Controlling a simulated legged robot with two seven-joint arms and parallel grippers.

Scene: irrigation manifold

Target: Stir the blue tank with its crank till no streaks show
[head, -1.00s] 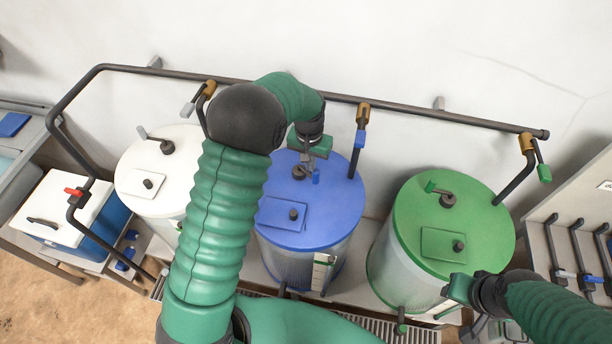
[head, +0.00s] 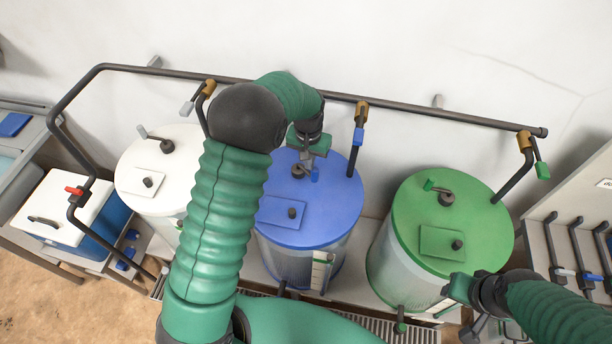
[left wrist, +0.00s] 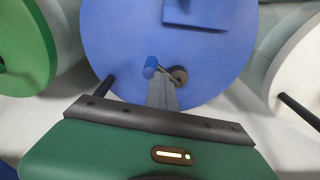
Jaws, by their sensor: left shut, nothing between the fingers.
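The blue tank (head: 322,218) stands in the middle of the head view, with a blue lid and a translucent body. Its crank sits near the back of the lid. The dark hub (head: 298,171) and blue handle (head: 315,174) show there. In the left wrist view the crank's blue handle (left wrist: 150,67) and hub (left wrist: 179,75) are just beyond my left gripper (left wrist: 161,80). Its fingers are shut and empty, close against the handle; I cannot tell if they touch. My right gripper (head: 462,305) is low in front of the green tank; its fingers are unclear. Streaks cannot be made out.
A white tank (head: 135,178) stands left, partly behind my left arm, and a green tank (head: 410,210) right. A dark pipe (head: 430,118) with valves runs behind them along the wall. A cooler box (head: 62,205) stands far left, and a rack with dark handles (head: 580,245) far right.

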